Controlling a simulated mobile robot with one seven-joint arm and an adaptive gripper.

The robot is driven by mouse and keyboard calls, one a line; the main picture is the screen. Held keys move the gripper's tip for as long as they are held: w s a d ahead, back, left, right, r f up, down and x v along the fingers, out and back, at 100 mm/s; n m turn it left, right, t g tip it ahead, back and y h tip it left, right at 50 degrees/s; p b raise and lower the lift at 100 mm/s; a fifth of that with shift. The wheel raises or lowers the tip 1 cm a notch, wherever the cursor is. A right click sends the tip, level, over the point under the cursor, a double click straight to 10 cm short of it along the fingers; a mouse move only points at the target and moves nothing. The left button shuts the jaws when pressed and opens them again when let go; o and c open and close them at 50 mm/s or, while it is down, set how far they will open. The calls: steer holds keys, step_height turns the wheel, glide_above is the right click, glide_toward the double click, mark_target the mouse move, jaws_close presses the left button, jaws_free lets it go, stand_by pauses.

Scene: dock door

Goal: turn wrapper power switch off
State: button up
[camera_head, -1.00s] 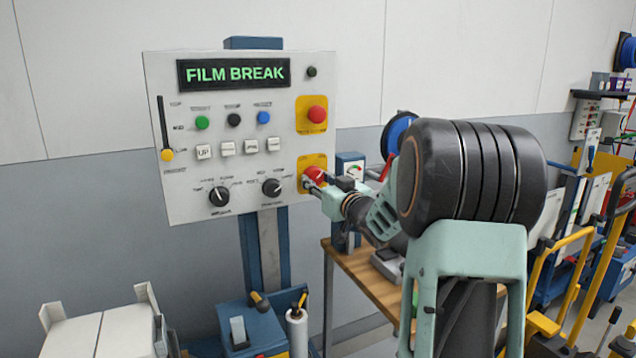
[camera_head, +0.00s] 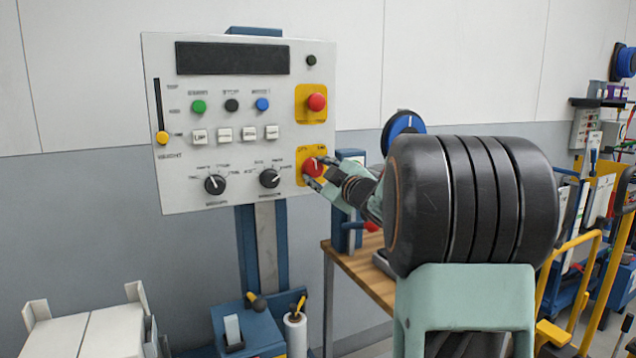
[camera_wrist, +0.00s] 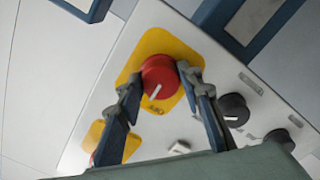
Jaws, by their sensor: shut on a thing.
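The wrapper power switch is a red rotary knob (camera_head: 312,167) on a yellow plate (camera_head: 304,179) at the lower right of the white control panel (camera_head: 180,185). In the wrist view the red knob (camera_wrist: 158,74) shows a white pointer line running down-left. My gripper (camera_head: 311,178) is at the knob, its two fingers on either side of it and shut on it. The wrist view shows my gripper (camera_wrist: 160,85) with one fingertip touching the knob's right side and the other near its lower left. The panel's display (camera_head: 232,59) is dark.
A red push button (camera_head: 317,102) on yellow sits above the knob. Two black selector knobs (camera_head: 215,185) lie to the left, below several coloured and white buttons. A wooden table (camera_head: 362,272) stands below right. A yellow-handled cart (camera_head: 570,275) is at the far right.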

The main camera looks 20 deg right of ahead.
steer(key=n+b, duration=0.2)
steer(key=n, duration=0.1)
steer(key=shift+f+n+b, duration=0.15)
steer(key=shift+n+b, duration=0.15)
steer(key=shift+n, duration=0.1)
steer(key=n+b, duration=0.2)
steer(key=n, duration=0.2)
steer(key=shift+b, duration=0.3)
steer(key=shift+r+n, duration=0.25)
steer(key=shift+n, duration=0.05)
steer(key=o, duration=1.2)
steer(key=shift+c, duration=0.2)
steer(key=s, duration=1.2)
steer(key=shift+d, duration=0.25)
